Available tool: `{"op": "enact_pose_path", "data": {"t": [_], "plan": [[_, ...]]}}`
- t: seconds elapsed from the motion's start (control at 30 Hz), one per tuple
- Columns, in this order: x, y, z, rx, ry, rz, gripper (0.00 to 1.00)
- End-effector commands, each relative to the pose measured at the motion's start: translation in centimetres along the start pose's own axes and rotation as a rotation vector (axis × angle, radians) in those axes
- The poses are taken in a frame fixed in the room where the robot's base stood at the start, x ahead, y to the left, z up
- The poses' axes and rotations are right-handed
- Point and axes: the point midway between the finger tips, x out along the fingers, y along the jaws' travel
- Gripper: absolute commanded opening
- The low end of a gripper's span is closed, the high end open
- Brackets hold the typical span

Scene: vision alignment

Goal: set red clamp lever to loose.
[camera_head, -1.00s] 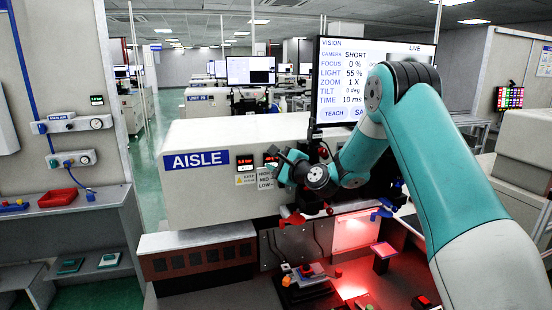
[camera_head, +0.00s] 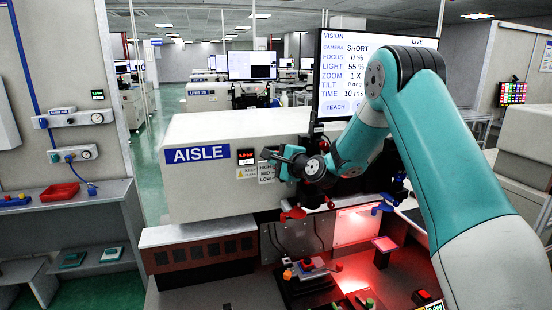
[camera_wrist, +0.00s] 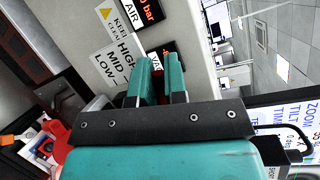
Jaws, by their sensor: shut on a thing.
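A red lever-like part (camera_head: 293,213) sticks out under the front edge of the AISLE housing, apart from and below my gripper in the head view. I take it for the red clamp lever; its setting is too small to read. In the wrist view a red part (camera_wrist: 56,142) shows at the lower left, beside the wrist. My gripper (camera_head: 268,154) is in front of the housing's displays, at the HIGH/MID/LOW label. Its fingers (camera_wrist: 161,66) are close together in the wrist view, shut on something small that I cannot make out.
The AISLE housing (camera_head: 225,195) stands close before my gripper. A blue lever-like part (camera_head: 383,208) hangs right of the red one. A small fixture (camera_head: 305,270) and a red-lit plate (camera_head: 384,244) stand below. The vision screen (camera_head: 345,75) rises behind my arm.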

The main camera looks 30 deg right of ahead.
Motion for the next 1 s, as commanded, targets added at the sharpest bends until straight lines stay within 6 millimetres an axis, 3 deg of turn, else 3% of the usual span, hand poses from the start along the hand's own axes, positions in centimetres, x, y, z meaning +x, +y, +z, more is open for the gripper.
{"op": "enact_pose_path", "data": {"t": [0.03,0.13,0.43,0.57,1.0], "plan": [[0.0,0.0,0.0,0.001,0.000,0.000,0.15],[0.0,0.0,0.0,0.001,0.000,0.000,0.38],[-0.1,0.0,0.0,0.002,0.000,-0.001,0.38],[-1.3,0.2,-0.1,0.002,0.001,-0.002,0.38],[-11.8,0.5,-0.3,0.002,0.005,-0.004,0.38]]}}
